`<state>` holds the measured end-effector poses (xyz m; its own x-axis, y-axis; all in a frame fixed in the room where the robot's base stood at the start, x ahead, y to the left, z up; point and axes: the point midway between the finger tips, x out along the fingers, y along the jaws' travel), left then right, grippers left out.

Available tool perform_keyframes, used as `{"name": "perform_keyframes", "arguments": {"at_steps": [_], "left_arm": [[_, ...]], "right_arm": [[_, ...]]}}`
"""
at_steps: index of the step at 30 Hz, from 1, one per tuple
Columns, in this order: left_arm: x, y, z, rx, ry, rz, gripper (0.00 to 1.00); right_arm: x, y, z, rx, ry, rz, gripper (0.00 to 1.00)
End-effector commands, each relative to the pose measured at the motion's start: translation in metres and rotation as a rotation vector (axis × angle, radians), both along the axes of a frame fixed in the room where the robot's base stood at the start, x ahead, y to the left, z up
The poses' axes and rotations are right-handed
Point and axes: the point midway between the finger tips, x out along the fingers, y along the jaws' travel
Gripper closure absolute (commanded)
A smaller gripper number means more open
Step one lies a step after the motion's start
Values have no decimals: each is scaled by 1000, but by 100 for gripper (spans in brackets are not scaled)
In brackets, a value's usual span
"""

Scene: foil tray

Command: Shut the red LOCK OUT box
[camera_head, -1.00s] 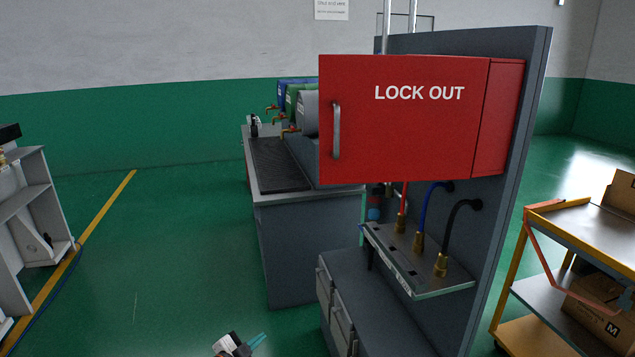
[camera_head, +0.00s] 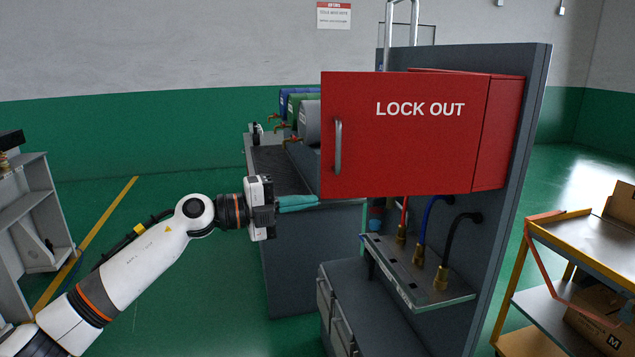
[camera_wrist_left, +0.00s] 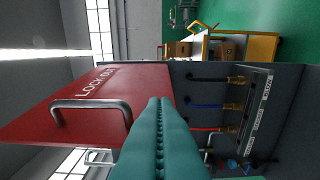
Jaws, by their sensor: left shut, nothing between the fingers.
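The red LOCK OUT box (camera_head: 505,135) is fixed to a grey upright panel. Its red door (camera_head: 410,155) stands swung open, reaching out to the left from the box, with the lettered face and a grey handle (camera_head: 338,147) towards me. My left gripper (camera_head: 316,200) has its teal fingers shut and empty, with the tips by the door's lower left corner, below the handle. In the left wrist view the fingers (camera_wrist_left: 160,102) point over the door (camera_wrist_left: 150,85), near the handle (camera_wrist_left: 92,104). I cannot tell whether they touch the door. My right gripper is out of view.
Below the box are hoses and brass fittings over a small shelf (camera_head: 415,272). A grey bench (camera_head: 310,240) with drums stands behind my left gripper. A yellow trolley (camera_head: 575,245) with cartons stands at the right. Green floor is open at the left.

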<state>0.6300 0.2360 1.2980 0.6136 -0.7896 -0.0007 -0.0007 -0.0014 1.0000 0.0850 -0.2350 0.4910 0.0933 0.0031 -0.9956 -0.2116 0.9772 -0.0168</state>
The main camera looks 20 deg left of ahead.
Motion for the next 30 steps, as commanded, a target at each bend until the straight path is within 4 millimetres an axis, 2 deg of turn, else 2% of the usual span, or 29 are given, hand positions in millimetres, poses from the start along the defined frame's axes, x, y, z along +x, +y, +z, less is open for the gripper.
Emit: {"name": "perform_keyframes", "arguments": {"at_steps": [1, 5, 7, 13, 30], "left_arm": [[7, -11, 6, -4, 1, -3, 100], [24, -31, 5, -3, 1, -2, 100], [36, -21, 3, -5, 4, 4, 100], [53, -13, 2, -3, 1, 3, 100], [58, -8, -1, -2, 1, 4, 100]], "right_arm": [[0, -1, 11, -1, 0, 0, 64], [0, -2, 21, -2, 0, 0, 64], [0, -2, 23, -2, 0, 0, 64], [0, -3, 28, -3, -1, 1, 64], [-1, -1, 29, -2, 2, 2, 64]]}}
